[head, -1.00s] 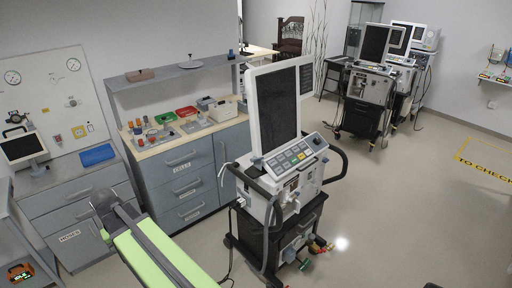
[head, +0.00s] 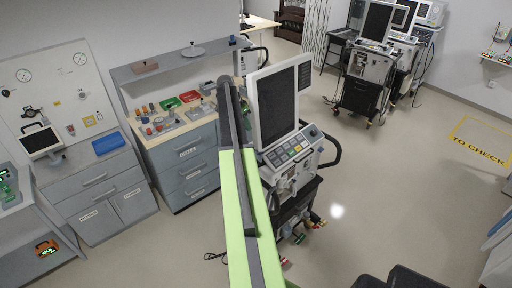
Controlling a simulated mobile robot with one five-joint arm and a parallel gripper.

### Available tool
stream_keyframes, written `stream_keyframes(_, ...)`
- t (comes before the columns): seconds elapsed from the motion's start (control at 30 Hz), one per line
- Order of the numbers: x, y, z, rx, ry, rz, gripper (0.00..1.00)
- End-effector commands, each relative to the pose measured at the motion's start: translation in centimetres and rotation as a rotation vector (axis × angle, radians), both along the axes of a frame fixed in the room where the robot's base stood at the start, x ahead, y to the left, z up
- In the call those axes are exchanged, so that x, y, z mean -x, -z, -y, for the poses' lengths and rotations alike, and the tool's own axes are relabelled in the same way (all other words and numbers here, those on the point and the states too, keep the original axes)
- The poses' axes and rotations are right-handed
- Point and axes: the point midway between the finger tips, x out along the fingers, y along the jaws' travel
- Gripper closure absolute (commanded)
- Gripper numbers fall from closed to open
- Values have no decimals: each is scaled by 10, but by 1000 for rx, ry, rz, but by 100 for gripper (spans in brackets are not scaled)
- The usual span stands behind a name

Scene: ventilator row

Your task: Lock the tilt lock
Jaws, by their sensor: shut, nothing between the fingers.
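The near ventilator (head: 292,178) stands right of centre in the head view, with a large dark screen (head: 278,108) in a white frame tilted above its button panel (head: 289,150). I cannot make out the tilt lock; my green and dark arm crosses in front of the ventilator's left side and hides part of it. The arm's far dark end shows just left of the screen, and I cannot tell whether it touches anything. My gripper's fingers do not show in this view.
A grey drawer cabinet (head: 186,170) with trays and small parts stands left of the ventilator. A second ventilator (head: 368,80) is at the back right. A cable (head: 214,256) lies on the floor. Open floor lies right of the near ventilator, around the yellow marking (head: 480,153).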

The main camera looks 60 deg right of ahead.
Motion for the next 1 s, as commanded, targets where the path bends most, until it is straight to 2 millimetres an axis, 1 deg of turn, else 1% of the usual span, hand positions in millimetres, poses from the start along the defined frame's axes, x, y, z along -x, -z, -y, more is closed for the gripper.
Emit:
stream_keyframes(0.17,2,10,1,0,-1,0,100)
stream_keyframes(0.27,5,23,4,-1,0,0,100)
stream_keyframes(0.37,10,41,8,-1,0,0,100)
stream_keyframes(0.7,31,110,23,-1,0,0,100)
stream_keyframes(0.83,44,125,18,0,0,1,100)
stream_keyframes(1.0,49,129,17,-1,-1,1,100)
